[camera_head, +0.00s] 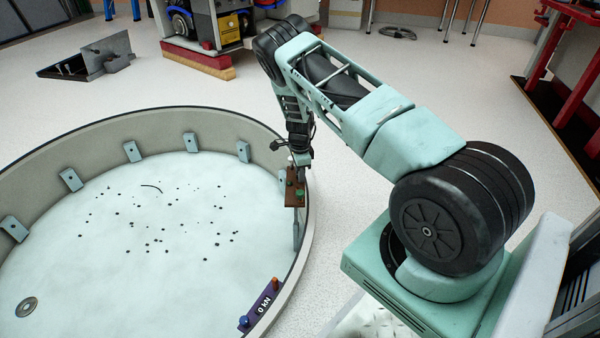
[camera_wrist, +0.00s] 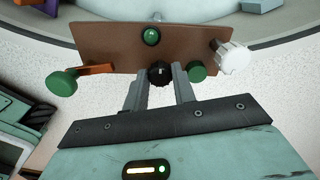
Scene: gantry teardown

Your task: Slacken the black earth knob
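The black earth knob (camera_wrist: 158,74) is a small ribbed knob with a pale mark, low in the middle of a brown panel (camera_wrist: 108,45). The panel is fixed at the tub's right rim and also shows in the head view (camera_head: 291,187). My gripper (camera_wrist: 160,76) reaches the panel from below in the wrist view, one finger on each side of the knob. The fingers stand about a knob's width apart; whether they press on it is unclear. In the head view the gripper is small and the black knob cannot be made out.
Close to the knob are a green knob (camera_wrist: 196,74), a white knob (camera_wrist: 233,57), a green button (camera_wrist: 151,36) and a green knob on an orange lever (camera_wrist: 63,82).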

